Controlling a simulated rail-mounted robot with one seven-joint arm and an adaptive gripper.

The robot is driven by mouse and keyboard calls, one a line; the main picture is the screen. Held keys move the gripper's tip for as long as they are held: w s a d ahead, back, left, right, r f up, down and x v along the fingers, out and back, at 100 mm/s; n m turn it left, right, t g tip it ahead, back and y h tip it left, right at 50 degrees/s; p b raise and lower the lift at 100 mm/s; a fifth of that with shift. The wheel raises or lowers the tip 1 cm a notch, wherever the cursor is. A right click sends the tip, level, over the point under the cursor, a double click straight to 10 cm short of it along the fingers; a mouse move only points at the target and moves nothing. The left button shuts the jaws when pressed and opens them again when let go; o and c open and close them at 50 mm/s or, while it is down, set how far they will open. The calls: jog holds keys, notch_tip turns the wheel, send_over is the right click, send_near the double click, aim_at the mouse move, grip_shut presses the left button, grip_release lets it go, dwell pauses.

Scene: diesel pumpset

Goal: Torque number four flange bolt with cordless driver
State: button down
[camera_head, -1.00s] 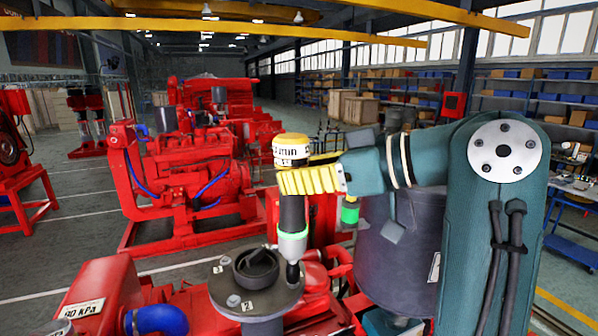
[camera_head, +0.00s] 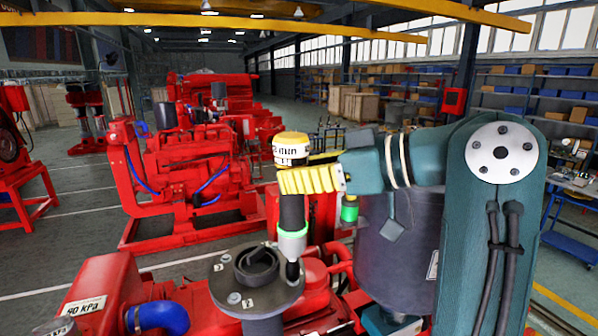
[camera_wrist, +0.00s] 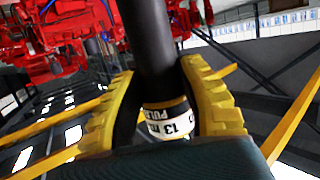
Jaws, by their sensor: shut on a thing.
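My gripper (camera_head: 312,181), with yellow ribbed fingers, is shut on the cordless driver (camera_head: 291,215). The driver is upright, with a yellow cap and a white label band on top, a dark body and a green ring near its lower end. In the wrist view the driver's dark body (camera_wrist: 150,50) runs between both yellow fingers. The driver's tip points down at the right side of the dark round flange (camera_head: 245,299). The flange has bolts and small number tags on its rim. I cannot tell whether the tip touches a bolt; the spot under it is partly hidden.
A red pump housing with a "kPa" label (camera_head: 84,306) and a blue hose (camera_head: 160,318) stand left of the flange. A dark cylinder (camera_head: 395,255) stands behind my arm. Another red engine (camera_head: 195,170) stands farther back. Open floor lies to the left.

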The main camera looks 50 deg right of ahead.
aim_at(306, 146)
dwell(0.4)
jog(key=shift+f, duration=0.8)
dwell(1.6)
notch_tip(306, 146, up, 3)
jog(key=shift+r+p, duration=0.1)
jog(key=shift+p, duration=1.1)
jog(key=shift+r, duration=1.15)
jog(key=shift+a, duration=0.15)
